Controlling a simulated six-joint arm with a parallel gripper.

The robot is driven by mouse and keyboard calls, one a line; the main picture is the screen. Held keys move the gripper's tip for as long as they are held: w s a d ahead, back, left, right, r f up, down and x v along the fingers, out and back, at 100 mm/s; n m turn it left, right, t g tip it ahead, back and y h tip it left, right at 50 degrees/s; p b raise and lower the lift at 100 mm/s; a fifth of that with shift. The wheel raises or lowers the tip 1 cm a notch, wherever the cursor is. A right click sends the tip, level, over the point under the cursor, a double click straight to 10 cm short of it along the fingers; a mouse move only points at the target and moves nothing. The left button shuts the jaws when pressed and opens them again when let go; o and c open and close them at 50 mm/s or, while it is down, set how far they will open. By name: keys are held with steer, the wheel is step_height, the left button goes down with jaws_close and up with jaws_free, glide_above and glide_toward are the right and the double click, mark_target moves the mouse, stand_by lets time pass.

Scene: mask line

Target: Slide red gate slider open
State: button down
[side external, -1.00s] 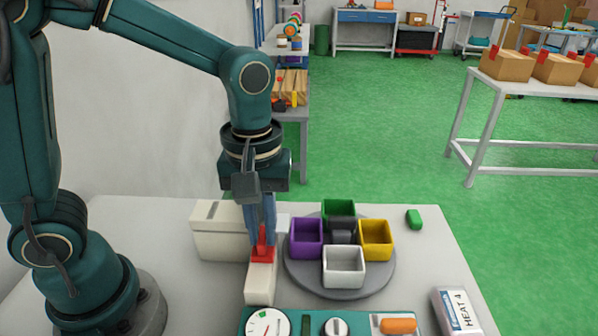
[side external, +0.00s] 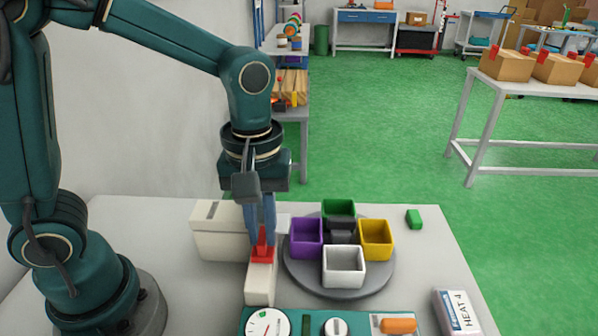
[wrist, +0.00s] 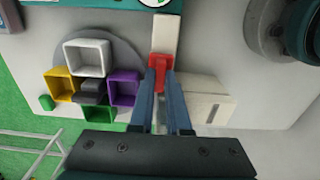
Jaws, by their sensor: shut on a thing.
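The red gate slider (side external: 262,251) sits on top of a narrow cream block (side external: 261,284) on the table. My gripper (side external: 263,229) points down from above and its blue fingers are shut on the slider's upright part. In the wrist view the red slider (wrist: 160,66) shows between the fingertips (wrist: 160,72), with the bare cream block (wrist: 166,34) stretching away beyond it. The fingers partly hide the slider's upright part.
A grey turntable (side external: 340,290) with purple (side external: 306,238), green (side external: 338,209), yellow (side external: 375,239) and white (side external: 343,266) bins stands just right. A cream box (side external: 220,244) is at the left. A teal panel (side external: 290,318) with a dial lies in front.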

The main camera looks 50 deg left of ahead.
steer(key=shift+s+d, duration=1.8)
steer(key=shift+d, duration=0.05)
steer(key=c, duration=0.9)
jaws_free()
step_height(320, 180, up, 5)
steer(key=shift+r, duration=0.1)
